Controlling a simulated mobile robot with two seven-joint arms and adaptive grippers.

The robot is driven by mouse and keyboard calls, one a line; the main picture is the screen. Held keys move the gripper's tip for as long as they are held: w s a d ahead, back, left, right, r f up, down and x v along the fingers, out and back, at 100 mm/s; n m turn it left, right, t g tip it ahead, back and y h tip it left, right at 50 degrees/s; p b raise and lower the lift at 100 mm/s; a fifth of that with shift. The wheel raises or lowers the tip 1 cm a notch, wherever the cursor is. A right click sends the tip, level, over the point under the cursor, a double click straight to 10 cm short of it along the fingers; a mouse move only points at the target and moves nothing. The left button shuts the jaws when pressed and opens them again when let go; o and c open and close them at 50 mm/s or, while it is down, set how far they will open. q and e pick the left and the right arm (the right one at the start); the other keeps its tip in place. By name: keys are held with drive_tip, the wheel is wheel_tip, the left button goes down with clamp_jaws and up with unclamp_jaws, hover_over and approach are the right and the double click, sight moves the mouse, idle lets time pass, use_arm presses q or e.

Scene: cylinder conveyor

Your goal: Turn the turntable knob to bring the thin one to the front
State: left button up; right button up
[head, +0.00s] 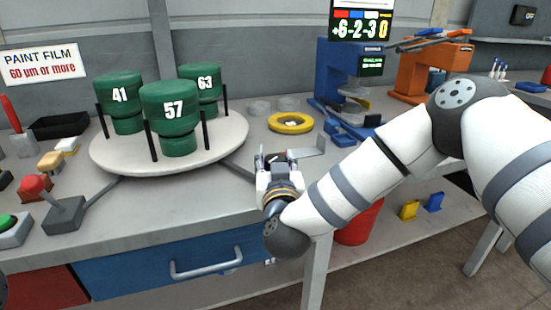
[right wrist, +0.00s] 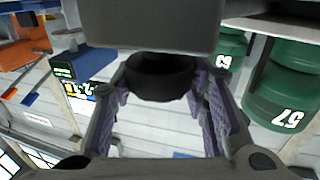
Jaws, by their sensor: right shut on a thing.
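A round pale turntable (head: 225,135) stands on the bench at the left. It carries three green drums between thin black posts. The drum marked 57 (head: 170,105) is in front, 41 (head: 119,90) is at the back left and 63 (head: 203,85) at the back right. My right gripper (head: 278,160) is right of the turntable, by the end of a grey bar. In the right wrist view its fingers are around a black round knob (right wrist: 160,75) below a grey block. The head view mostly hides this knob. My left gripper is not visible.
A yellow ring (head: 290,122) lies behind my right gripper. A blue machine (head: 338,75) and an orange machine (head: 425,72) stand at the back right. A sign (head: 42,64) reads "PAINT FILM 60 µm or more".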

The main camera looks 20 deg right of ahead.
idle(0.4)
drive_tip(key=o, duration=1.1)
drive_tip(key=v, duration=1.2)
